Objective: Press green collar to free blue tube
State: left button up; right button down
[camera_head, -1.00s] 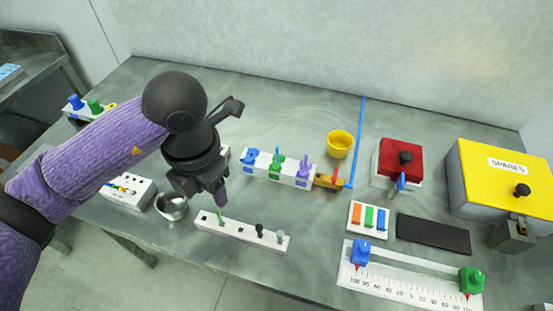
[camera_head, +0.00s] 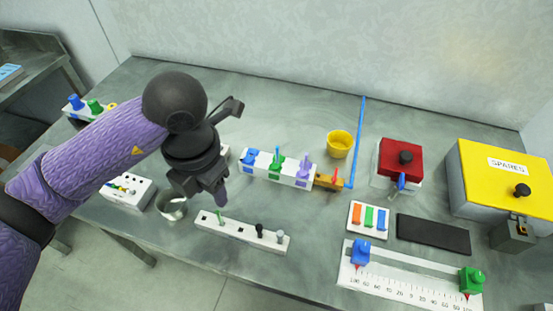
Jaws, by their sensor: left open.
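The white block (camera_head: 262,171) bears a blue, a green (camera_head: 277,162) and a purple fitting. I cannot make out a separate green collar at the tube's end. My left gripper (camera_head: 228,152) is open and empty, above the table to the left of the white block and apart from it. My right gripper is not in view.
A yellow cup (camera_head: 340,144) stands behind the block. A white rack of pegs (camera_head: 242,236) and a small bowl (camera_head: 171,208) are in front. To the right are a red-topped box (camera_head: 401,158), a yellow SPARES box (camera_head: 505,180), a black pad (camera_head: 433,234) and a slider scale (camera_head: 410,287).

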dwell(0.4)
pick_arm(q)
grip_shut()
dwell(1.6)
